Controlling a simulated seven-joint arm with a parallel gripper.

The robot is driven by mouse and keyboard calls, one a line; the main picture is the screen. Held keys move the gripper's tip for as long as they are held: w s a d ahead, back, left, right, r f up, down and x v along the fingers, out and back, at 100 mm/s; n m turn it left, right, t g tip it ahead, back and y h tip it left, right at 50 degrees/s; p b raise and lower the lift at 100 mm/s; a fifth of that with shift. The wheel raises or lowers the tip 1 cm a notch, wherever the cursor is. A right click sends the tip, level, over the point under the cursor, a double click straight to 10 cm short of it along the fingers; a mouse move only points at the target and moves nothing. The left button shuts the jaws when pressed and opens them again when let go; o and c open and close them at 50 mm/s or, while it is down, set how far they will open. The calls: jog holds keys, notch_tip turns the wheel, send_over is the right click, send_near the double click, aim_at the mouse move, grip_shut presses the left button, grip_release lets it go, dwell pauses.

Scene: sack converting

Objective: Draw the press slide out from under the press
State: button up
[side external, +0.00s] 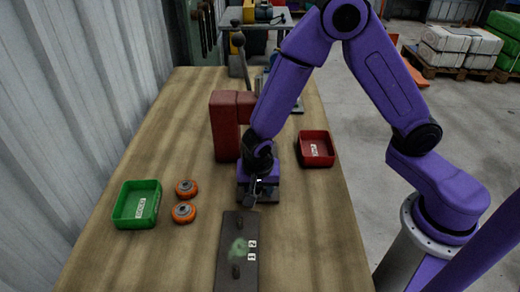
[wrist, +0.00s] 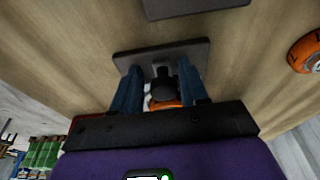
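The press (side external: 226,125) is a red block frame with a lever, standing on the table behind my gripper. The press slide (side external: 262,190) is a dark flat plate at its front, partly hidden by my gripper. In the wrist view the slide (wrist: 187,52) carries a dark upright handle (wrist: 163,82). My gripper (side external: 257,188) is low over the slide. In the wrist view my gripper (wrist: 161,88) has its two blue fingers on either side of the handle, with gaps visible, so it is open. An orange part (wrist: 165,103) shows between the fingers, mostly hidden.
A dark numbered board (side external: 236,258) with two knobs lies in front. A green tray (side external: 136,219) and two orange rollers (side external: 186,188), (side external: 184,212) are at left. A red tray (side external: 316,163) is at right. Bare table lies right of the board.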

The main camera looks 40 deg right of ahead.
jog(key=shift+w+a, duration=0.1)
jog(key=shift+w, duration=0.05)
jog(key=shift+a+r, duration=0.1)
jog(key=shift+r, duration=0.4)
jog(key=shift+v, duration=2.45)
jog(key=s+d+r+n+g+y, duration=0.1)
jog(key=s+d+r+n, duration=0.4)
jog(key=s+n, duration=0.5)
jog(key=s+d+r+n+y, duration=0.1)
jog(key=s+d+r+n, duration=0.5)
jog(key=s+n, duration=0.4)
jog(key=shift+s+d+n+g, duration=0.3)
jog(key=shift+s+n+g, duration=0.1)
jog(key=shift+n, duration=0.4)
